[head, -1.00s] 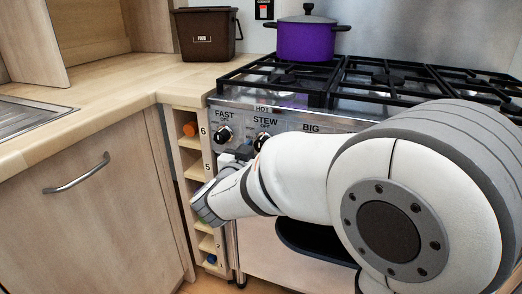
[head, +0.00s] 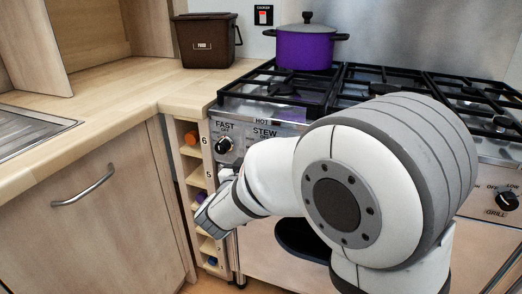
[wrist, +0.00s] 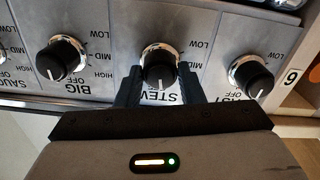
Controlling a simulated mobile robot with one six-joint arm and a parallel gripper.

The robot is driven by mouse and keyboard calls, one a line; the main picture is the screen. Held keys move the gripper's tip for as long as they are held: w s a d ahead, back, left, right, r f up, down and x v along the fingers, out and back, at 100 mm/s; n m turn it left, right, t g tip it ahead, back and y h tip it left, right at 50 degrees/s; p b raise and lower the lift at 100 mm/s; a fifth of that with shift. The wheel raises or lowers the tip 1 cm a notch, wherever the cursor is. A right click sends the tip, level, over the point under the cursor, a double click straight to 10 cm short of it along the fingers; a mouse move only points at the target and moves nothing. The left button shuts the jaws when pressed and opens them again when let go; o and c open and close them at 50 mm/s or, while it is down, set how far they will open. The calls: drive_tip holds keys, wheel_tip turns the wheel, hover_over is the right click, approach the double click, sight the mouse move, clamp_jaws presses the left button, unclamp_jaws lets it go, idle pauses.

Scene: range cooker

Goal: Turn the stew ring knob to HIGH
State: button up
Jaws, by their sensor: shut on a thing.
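The stew knob (wrist: 158,72) is a black knob with a silver collar on the cooker's front panel. In the wrist view its STEW label shows upside down just below it. My gripper (wrist: 159,84) has one dark finger on each side of this knob and is shut on it. The knob's white mark is at its lower side, towards the label; its exact setting is hard to read. In the head view the STEW label (head: 265,132) shows, but my arm covers the knob and my fingertips.
The FAST knob (wrist: 252,76) and the BIG knob (wrist: 61,58) flank the stew knob. A purple pot (head: 304,48) stands on the back left of the hob. A narrow rack (head: 192,165) is left of the cooker. A brown food bin (head: 206,42) stands on the worktop.

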drive_tip(key=shift+n+p, duration=4.7)
drive_tip(key=shift+p, duration=2.2)
drive_tip(key=shift+f, duration=0.15)
drive_tip(key=o, duration=1)
